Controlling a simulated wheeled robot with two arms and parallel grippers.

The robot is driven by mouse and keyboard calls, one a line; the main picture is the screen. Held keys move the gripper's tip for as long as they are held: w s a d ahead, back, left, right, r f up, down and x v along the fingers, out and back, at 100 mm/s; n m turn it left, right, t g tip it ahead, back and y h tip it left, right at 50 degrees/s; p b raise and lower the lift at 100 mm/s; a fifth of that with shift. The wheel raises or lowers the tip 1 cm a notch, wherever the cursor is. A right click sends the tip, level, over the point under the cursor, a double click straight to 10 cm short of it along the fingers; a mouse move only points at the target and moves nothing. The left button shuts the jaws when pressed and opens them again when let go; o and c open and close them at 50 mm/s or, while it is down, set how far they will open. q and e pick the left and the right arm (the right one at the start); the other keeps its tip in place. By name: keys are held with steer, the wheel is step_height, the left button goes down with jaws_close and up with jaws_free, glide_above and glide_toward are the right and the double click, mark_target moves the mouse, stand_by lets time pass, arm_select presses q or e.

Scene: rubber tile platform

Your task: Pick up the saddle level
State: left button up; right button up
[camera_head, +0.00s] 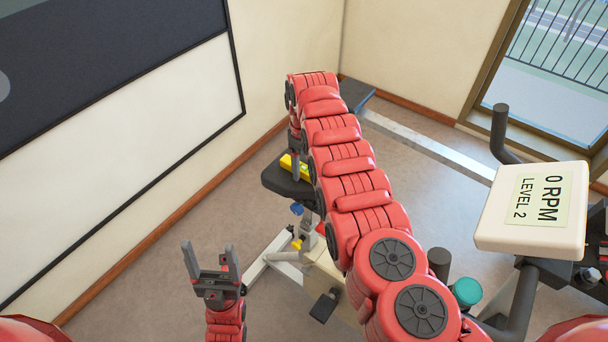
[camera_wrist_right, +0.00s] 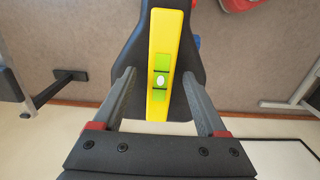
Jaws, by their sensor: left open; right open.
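The saddle level (camera_wrist_right: 164,50) is yellow with a green vial and a white bubble, and lies lengthwise on the black saddle (camera_wrist_right: 129,72). In the head view part of the level (camera_head: 289,163) shows on the saddle (camera_head: 272,178), partly covered by my right arm. My right gripper (camera_wrist_right: 163,93) is open, with one finger on each side of the level's near end and a visible gap to each. My left gripper (camera_head: 207,254) is open and empty, over the floor left of the bike, its fingers pointing up in the picture.
The saddle belongs to an exercise bike with a white frame (camera_head: 283,267). Its console (camera_head: 533,209) reads 0 RPM, LEVEL 2, at the right, beside dark handlebars (camera_head: 503,135) and a teal-capped bottle (camera_head: 467,291). A wall with a board is at the left. Floor between wall and bike is clear.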

steer(key=shift+a+f, duration=0.1)
steer(key=shift+f, duration=0.2)
jaws_close()
stand_by(0.4)
